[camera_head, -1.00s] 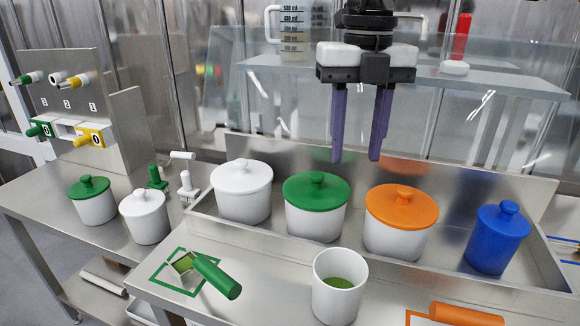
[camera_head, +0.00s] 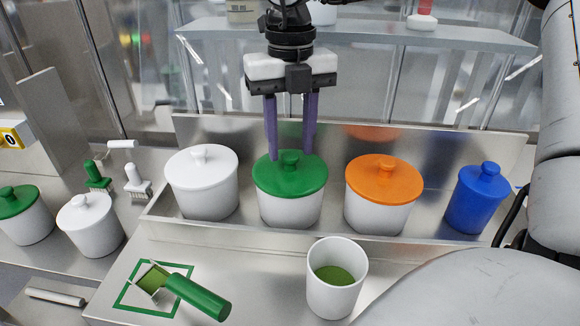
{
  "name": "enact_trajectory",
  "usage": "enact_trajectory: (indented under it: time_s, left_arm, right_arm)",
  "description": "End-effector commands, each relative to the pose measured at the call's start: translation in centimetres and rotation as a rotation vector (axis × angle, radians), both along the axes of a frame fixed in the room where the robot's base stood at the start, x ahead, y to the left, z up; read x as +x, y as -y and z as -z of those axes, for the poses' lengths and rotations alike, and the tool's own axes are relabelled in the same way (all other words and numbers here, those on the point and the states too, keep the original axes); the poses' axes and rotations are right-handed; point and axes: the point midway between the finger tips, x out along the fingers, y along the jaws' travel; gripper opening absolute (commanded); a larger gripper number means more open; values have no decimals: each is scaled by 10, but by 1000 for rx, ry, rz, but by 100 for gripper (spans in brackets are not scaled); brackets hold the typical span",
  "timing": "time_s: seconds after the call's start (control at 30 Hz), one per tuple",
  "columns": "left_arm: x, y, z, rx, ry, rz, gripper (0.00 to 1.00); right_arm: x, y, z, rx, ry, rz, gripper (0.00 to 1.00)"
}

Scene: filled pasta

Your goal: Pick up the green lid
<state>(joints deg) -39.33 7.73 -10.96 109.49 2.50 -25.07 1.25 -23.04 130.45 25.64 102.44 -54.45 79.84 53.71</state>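The green lid (camera_head: 290,181) with a round knob sits on a white pot (camera_head: 291,211) in the metal tray, between the white-lidded pot and the orange-lidded pot. A smaller green lid (camera_head: 12,202) sits on a pot at the far left. My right gripper (camera_head: 290,155) points down at the larger green lid. Its two purple fingers are apart, one on each side of the knob; the tips are at about knob height or just behind it, and I cannot tell whether they touch. My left gripper is not in view.
The tray (camera_head: 225,228) also holds a white-lidded pot (camera_head: 202,190), an orange-lidded pot (camera_head: 383,205) and a blue container (camera_head: 476,202). A raised shelf (camera_head: 380,38) is behind.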

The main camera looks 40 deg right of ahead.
Motion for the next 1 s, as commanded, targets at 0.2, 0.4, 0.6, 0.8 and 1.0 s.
enact_trajectory:
  time_s: [0.2,0.4,0.6,0.8,1.0]
  left_arm:
    - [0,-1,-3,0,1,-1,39]
    - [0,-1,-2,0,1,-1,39]
    - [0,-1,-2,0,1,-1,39]
    - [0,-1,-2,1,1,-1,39]
    - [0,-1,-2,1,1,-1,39]
  right_arm:
    - [-1,1,24,1,2,2,38]
    - [0,1,25,0,2,2,38]
    - [0,1,25,0,2,2,11]
    - [0,1,25,0,2,2,0]
    - [0,1,21,0,3,2,0]
